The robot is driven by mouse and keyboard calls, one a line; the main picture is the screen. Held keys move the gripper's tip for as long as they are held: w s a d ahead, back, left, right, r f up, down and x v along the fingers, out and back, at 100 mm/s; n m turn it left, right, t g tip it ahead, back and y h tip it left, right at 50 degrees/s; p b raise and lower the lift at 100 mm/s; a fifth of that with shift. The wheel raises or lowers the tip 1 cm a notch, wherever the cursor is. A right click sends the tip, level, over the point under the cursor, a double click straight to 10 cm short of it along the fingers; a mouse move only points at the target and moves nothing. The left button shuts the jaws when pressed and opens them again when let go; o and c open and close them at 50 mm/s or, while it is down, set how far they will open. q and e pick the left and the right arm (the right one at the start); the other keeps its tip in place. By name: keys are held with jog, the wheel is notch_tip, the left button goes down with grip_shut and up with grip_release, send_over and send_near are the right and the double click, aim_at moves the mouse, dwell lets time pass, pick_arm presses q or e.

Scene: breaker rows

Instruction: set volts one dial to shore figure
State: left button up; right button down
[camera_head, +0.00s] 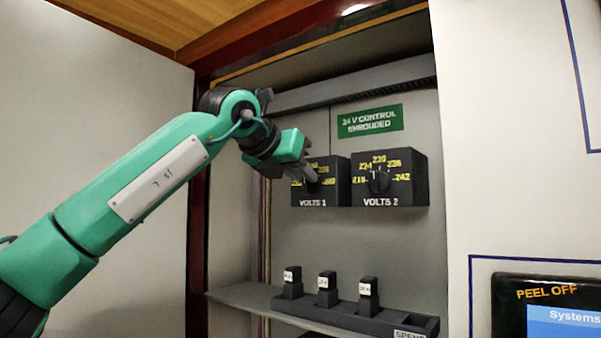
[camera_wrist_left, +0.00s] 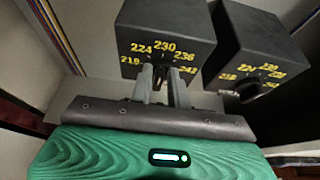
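The VOLTS 1 box (camera_head: 323,163) is black with yellow figures and hangs on the cabinet's back wall. My left gripper (camera_head: 314,176) is at its front and covers the dial and some figures in the head view. In the left wrist view the VOLTS 1 box (camera_wrist_left: 190,22) shows 218, 224, 230, 236 and 242. There the two grey fingers of my left gripper (camera_wrist_left: 161,88) stand on either side of the dark VOLTS 1 dial (camera_wrist_left: 160,73). I cannot tell whether they press on it. The dial's exact setting is hidden. My right gripper is out of view.
The VOLTS 2 box (camera_head: 416,180) is close on the right, its dial (camera_head: 379,182) pointing up near 230. Below, a dark rack (camera_head: 345,318) holds three black labelled pieces on a shelf (camera_head: 238,294). A screen (camera_head: 562,322) is at the lower right.

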pick_arm(q)
grip_shut()
jog(key=shift+s+d+f+m+t+y+b, duration=0.1)
jog(key=shift+s+d+m+t+y+b, duration=0.1)
jog(key=shift+m+t+y+b, duration=0.5)
jog(key=shift+s+d+f+m+t+y+b, duration=0.1)
jog(key=shift+d+m+t+y+b, duration=0.2)
jog(key=shift+m, duration=0.75)
jog(key=shift+s+d+f+m+t+y+b, duration=0.1)
jog(key=shift+m+t+y+b, duration=0.2)
jog(key=shift+m+b, duration=0.4)
jog(key=shift+m, duration=0.25)
jog(key=shift+o, duration=2.4)
grip_release()
